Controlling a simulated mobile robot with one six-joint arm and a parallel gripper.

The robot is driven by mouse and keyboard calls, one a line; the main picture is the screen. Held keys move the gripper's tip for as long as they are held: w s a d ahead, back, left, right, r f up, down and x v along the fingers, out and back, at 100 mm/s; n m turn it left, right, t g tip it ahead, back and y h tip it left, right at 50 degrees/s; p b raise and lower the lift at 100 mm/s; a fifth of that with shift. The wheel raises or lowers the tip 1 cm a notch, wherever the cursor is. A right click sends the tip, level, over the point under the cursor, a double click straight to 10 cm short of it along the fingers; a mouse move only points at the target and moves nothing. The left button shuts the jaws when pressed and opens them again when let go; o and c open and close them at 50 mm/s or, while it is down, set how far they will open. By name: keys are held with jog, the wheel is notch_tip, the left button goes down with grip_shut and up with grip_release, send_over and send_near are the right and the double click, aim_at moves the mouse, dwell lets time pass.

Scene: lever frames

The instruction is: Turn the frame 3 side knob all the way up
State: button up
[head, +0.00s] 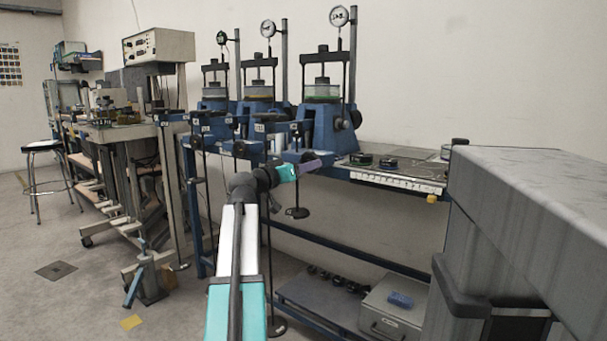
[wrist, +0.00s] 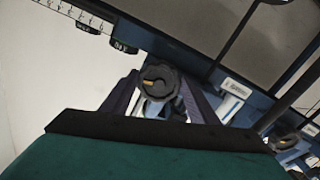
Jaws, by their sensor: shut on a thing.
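Three blue lever frames stand in a row on the bench in the head view. The nearest, rightmost frame (head: 318,128) has a clear-walled cell and a dial gauge on a post; I cannot read a frame number. My gripper (head: 312,165) reaches the front of this frame, below its body. In the wrist view, a dark round knob (wrist: 160,82) with an orange mark sits between the two purple fingers of my gripper (wrist: 160,94), which is shut on it. In the head view the gripped knob is hidden by my gripper.
A large grey block (head: 530,215) fills the right side. A lower shelf holds a grey case (head: 395,310). Hanging rods and weights (head: 297,212) are close to my arm. Open floor lies left.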

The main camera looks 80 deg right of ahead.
jog(key=shift+w, duration=0.2)
jog(key=o, duration=0.9)
jog(key=shift+o, duration=0.7)
jog(key=shift+s, duration=0.1)
jog(key=p+v, duration=0.4)
jog(key=v, duration=0.9)
jog(key=shift+a, duration=0.3)
jog(key=shift+w, duration=0.25)
